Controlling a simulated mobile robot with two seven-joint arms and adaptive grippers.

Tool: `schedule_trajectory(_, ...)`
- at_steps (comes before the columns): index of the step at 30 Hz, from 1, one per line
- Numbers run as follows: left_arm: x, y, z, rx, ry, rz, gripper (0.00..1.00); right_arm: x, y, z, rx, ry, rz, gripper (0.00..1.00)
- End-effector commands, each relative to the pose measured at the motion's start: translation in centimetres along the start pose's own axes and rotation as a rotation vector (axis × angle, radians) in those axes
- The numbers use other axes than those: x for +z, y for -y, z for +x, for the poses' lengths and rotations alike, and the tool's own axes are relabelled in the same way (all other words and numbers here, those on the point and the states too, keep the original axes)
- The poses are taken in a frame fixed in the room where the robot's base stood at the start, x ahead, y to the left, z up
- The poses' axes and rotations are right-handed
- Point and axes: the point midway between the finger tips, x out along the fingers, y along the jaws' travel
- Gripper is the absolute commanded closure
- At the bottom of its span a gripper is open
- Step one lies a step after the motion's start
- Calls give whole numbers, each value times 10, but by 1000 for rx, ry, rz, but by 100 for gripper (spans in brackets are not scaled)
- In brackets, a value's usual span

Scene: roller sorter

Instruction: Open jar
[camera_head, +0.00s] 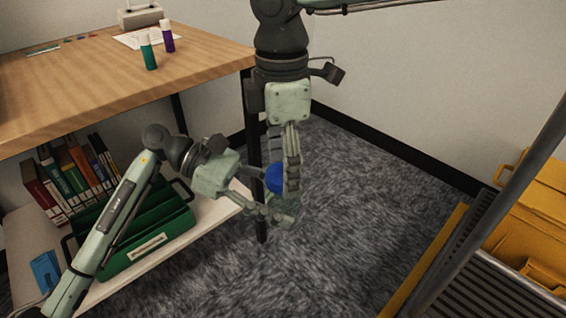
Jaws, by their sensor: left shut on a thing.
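A rounded blue thing (274,178), which I take to be the jar or part of it, is held in the air in front of the table leg. My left gripper (277,199) comes in from the lower left and is shut on it. My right gripper (286,178) points down from above, its fingers overlapping the blue thing. I cannot tell whether the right fingers grip it or are only beside it. The fingers of both grippers hide much of the jar, and its lid cannot be made out separately.
A wooden table (95,88) at left holds a green bottle (148,52) and a purple bottle (168,38). On the shelf below are books (72,178) and a green crate (150,245). Yellow bins (535,215) stand at right. Grey carpet (345,220) between is clear.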

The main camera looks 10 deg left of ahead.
Motion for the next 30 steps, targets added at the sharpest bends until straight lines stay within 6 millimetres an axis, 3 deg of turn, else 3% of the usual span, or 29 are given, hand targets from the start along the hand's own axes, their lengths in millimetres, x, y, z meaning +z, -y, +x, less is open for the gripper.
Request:
schedule_trajectory(11,1,0,0,0,1,1,100,0,0,-7,1,0,2,33)
schedule_trajectory(27,0,0,0,0,1,1,100,0,-1,-76,3,0,-78,35)
schedule_trajectory(30,0,0,0,0,1,1,100,0,0,-77,0,1,-97,35)
